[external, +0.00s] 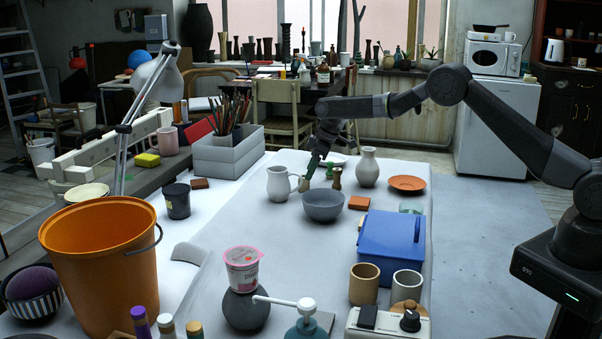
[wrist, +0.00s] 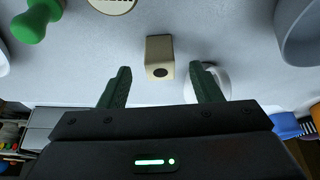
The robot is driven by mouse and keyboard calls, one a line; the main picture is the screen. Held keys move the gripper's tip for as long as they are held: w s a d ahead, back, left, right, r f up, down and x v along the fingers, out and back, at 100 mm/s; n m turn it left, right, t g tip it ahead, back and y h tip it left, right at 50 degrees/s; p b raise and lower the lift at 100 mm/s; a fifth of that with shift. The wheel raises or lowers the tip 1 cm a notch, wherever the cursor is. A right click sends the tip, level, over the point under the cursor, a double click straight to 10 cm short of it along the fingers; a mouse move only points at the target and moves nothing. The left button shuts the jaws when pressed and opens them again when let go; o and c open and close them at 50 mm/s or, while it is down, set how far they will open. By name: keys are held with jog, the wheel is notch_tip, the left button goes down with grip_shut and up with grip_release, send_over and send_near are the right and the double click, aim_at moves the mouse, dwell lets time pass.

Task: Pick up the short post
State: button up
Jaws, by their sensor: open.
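A short, squarish beige piece with a dark round spot on its end, which looks like the short post (wrist: 159,57), is in the wrist view. It lies ahead of my gripper (wrist: 160,85), between the lines of its two green fingers and apart from both. The gripper is open and empty. In the external view my gripper (external: 312,168) reaches down near the white pitcher (external: 281,184) and the grey bowl (external: 323,205).
A green knobbed piece (wrist: 35,22) is at upper left in the wrist view. A white rounded vessel (wrist: 215,80) sits close behind the right finger. A brass-coloured piece (external: 337,178) stands by the bowl. A pale vase (external: 368,167) and a blue box (external: 390,238) are to the right.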

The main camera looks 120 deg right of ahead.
aim_at(304, 183)
jog(key=shift+p+x, duration=0.6)
jog(key=shift+x, duration=1.95)
jog(key=c, duration=1.1)
